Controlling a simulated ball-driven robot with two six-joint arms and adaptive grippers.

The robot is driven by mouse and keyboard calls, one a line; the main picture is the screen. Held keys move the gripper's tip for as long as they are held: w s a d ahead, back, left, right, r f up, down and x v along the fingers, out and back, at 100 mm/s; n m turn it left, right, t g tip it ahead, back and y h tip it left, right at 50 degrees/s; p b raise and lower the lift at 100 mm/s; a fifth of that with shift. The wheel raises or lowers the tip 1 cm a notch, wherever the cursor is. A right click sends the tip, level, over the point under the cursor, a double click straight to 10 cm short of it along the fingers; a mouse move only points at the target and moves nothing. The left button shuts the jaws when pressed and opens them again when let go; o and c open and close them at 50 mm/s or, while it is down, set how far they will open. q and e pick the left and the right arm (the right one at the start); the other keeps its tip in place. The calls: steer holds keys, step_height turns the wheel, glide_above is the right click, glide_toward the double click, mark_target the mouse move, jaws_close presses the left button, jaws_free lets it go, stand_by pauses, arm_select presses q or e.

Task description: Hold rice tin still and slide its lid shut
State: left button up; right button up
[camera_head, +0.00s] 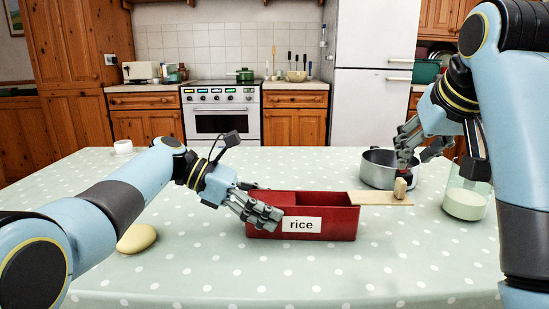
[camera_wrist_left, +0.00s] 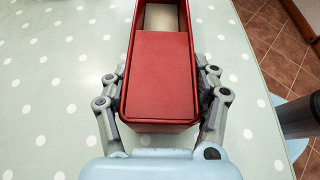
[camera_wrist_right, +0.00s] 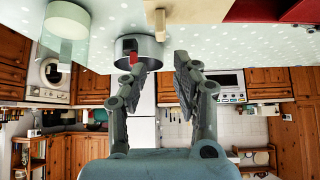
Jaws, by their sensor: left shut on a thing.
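The red rice tin (camera_head: 338,225) with a white "rice" label stands on the table. My left gripper (camera_head: 262,214) is shut on its left end, with a finger along each long side, as the left wrist view shows (camera_wrist_left: 160,105). The pale wooden lid (camera_head: 375,198) sticks out beyond the tin's right end. Its knob (camera_head: 400,188) stands up near the outer end. My right gripper (camera_head: 420,150) is open and empty, above and behind the knob. In the right wrist view, the knob (camera_wrist_right: 160,24) lies beyond the spread fingertips (camera_wrist_right: 156,70).
A metal pot (camera_head: 376,170) stands behind the lid, with a red part in front of it. A glass jar (camera_head: 465,203) with pale contents stands at the right. A yellow oval object (camera_head: 137,238) lies at the left. The table (camera_head: 200,270) in front of the tin is clear.

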arm_select(q)
steer(key=shift+f, duration=0.1)
arm_select(e)
steer(key=o, duration=1.4)
steer(key=shift+r, duration=0.2)
arm_select(q)
steer(key=shift+p, duration=0.3)
arm_select(e)
steer(key=shift+r, duration=0.1)
arm_select(q)
steer(key=o, duration=2)
steer(key=shift+r, duration=0.2)
steer(key=shift+o, duration=0.2)
steer(key=shift+a, duration=0.1)
steer(key=shift+w+a, duration=0.15)
steer(key=shift+a, duration=1.45)
steer(key=shift+w+a+p, duration=0.15)
steer(key=shift+a+p, duration=0.15)
steer(key=shift+a, duration=2.55)
arm_select(e)
steer(key=shift+r, duration=0.4)
